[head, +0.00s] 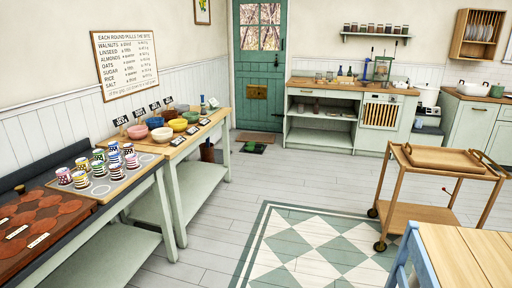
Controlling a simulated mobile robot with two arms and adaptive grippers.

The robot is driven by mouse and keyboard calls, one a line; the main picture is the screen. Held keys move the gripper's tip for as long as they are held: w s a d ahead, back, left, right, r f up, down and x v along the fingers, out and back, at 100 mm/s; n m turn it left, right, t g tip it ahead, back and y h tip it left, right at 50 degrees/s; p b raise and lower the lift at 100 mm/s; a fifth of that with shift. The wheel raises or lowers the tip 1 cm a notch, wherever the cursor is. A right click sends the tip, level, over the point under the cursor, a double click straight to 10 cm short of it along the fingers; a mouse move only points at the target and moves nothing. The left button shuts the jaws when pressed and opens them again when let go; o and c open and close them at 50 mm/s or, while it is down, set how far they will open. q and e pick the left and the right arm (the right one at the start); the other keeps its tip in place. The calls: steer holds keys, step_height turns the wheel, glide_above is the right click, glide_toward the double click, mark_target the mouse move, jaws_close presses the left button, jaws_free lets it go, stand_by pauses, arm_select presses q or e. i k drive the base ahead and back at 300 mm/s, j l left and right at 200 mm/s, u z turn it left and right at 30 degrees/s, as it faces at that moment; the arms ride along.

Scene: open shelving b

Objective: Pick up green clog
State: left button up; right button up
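A small dark green shape (253,147) lies on the floor in front of the green door, just nearer than the brown doormat. It looks like a clog or clogs on a dark mat, but it is too small to make out clearly. Neither of my grippers shows in the head view, so I cannot see whether they hold anything.
A long bench (170,152) with bowls and patterned cups runs along the left wall. A wooden trolley (408,215) and a wooden table (465,250) stand at right. Whitewashed floor (275,178) between them is clear, with a checkered rug (322,245) nearer me.

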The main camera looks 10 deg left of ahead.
mark_target(251, 143)
steer(key=i+j+u, duration=0.1)
steer(key=i, duration=0.4)
steer(key=i+j+u, duration=0.1)
steer(key=i, duration=0.4)
steer(key=i+z, duration=0.25)
steer(key=i, duration=0.7)
steer(key=i+z, duration=0.25)
steer(key=i, duration=0.75)
steer(key=i+u, duration=0.15)
steer(key=i, duration=0.5)
steer(key=i+u, duration=0.1)
steer(key=i, duration=0.55)
steer(key=i+l+u, duration=0.15)
steer(key=i, duration=0.5)
steer(key=i+j, duration=0.1)
steer(key=i, duration=0.9)
steer(key=i+j, duration=0.15)
steer(key=i, duration=0.9)
